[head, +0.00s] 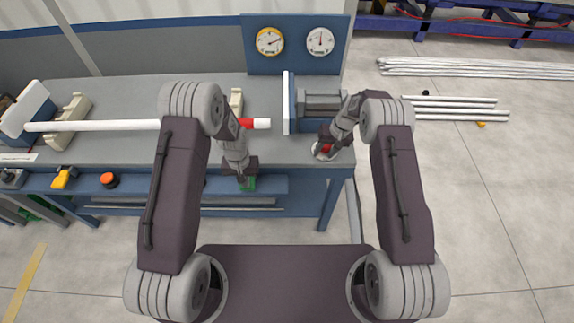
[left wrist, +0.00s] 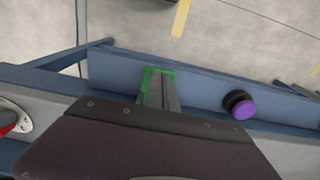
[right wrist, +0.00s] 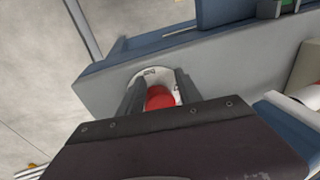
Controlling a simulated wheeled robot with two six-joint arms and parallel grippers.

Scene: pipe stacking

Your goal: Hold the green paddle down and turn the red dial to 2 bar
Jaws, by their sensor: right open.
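The red dial (head: 325,148) sits on a round pale plate at the right end of the bench. My right gripper (right wrist: 160,90) is open, with one finger on each side of the dial (right wrist: 160,98). I cannot tell whether the fingers touch it. The green paddle (head: 248,184) is on the bench's front face. My left gripper (left wrist: 157,80) has its fingers together over the paddle (left wrist: 170,73), whose green edges show around them. I cannot tell how far the paddle is pressed. Two gauges, one yellow-rimmed (head: 270,41) and one pale-rimmed (head: 320,41), hang on a blue panel; their numbers are unreadable.
A grey clamp (head: 322,103) stands behind the dial. A purple button (left wrist: 240,105) is beside the paddle. An orange button (head: 109,180) is farther left. Several pipes (head: 455,103) lie on the floor at right.

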